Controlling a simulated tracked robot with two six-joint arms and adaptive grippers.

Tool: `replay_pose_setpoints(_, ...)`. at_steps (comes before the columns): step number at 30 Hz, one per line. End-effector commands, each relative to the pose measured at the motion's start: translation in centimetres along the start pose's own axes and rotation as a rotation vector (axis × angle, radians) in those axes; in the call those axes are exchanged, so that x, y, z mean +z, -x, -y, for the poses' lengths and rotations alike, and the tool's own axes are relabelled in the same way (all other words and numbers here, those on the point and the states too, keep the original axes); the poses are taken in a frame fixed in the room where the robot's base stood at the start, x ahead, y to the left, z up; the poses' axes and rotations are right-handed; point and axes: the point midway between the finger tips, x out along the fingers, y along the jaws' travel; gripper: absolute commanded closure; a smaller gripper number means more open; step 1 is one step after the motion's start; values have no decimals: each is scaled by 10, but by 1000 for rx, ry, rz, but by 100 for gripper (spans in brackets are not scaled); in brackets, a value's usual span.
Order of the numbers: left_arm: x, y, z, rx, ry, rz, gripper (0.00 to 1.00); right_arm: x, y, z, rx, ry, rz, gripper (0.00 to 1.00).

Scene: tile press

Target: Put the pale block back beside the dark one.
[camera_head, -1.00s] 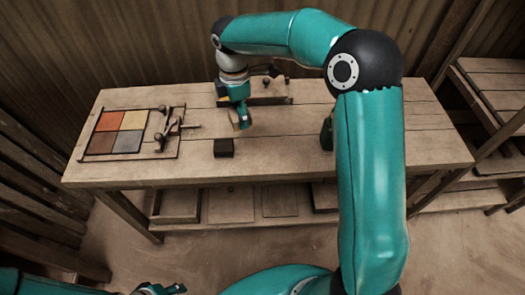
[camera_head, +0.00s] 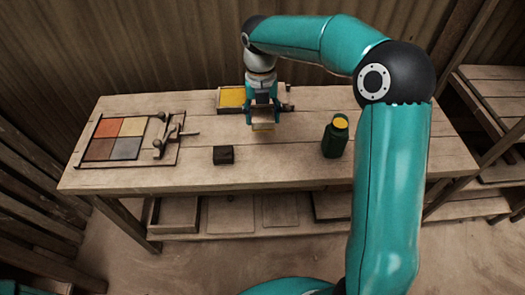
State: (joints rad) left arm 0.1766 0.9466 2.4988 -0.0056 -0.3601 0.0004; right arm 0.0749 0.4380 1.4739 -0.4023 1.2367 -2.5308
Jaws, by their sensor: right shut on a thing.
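The dark block (camera_head: 223,155) lies on the bench top, left of the middle and near the front edge. My right gripper (camera_head: 263,118) points down above the bench, behind and to the right of the dark block. It is shut on the pale block (camera_head: 263,127), whose lower part shows below the fingers. The pale block is apart from the dark one; I cannot tell how high it is above the wood. My left gripper is not in view.
A tile frame (camera_head: 165,158) with several coloured tiles and a lever stands at the left. A tray (camera_head: 222,109) with yellow contents is behind my right gripper. A dark green bottle (camera_head: 334,142) with a yellow cap stands to the right. Wood around the dark block is clear.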

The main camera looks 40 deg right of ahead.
Motion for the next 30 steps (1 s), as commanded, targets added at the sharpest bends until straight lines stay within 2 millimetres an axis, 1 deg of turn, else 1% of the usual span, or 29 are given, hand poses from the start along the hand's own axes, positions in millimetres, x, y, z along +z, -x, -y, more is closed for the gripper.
replay_pose_setpoints(1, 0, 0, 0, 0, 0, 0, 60, -1, -16, 0, -4, 1, -6, 74)
replay_pose_setpoints(3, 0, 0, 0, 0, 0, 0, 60, -2, -35, 0, -3, 0, -6, 74)
replay_pose_setpoints(6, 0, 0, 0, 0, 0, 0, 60, -2, -61, -1, -2, -1, -6, 74)
replay_pose_setpoints(10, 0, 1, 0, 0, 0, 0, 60, -2, -87, -2, -1, -2, -4, 74)
replay_pose_setpoints(12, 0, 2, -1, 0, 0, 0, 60, -1, -96, -3, 0, -2, -2, 74)
replay_pose_setpoints(17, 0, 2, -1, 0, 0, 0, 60, -1, -106, -3, 0, -1, 0, 74)
replay_pose_setpoints(19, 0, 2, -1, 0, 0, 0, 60, -1, -113, -3, -1, -1, -2, 74)
replay_pose_setpoints(25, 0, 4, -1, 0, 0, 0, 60, -1, -140, -4, -1, -1, -2, 74)
replay_pose_setpoints(27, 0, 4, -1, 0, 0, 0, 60, -1, -146, -5, 0, -1, -1, 74)
replay_pose_setpoints(30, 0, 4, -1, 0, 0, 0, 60, -1, -147, -5, 1, -1, 1, 74)
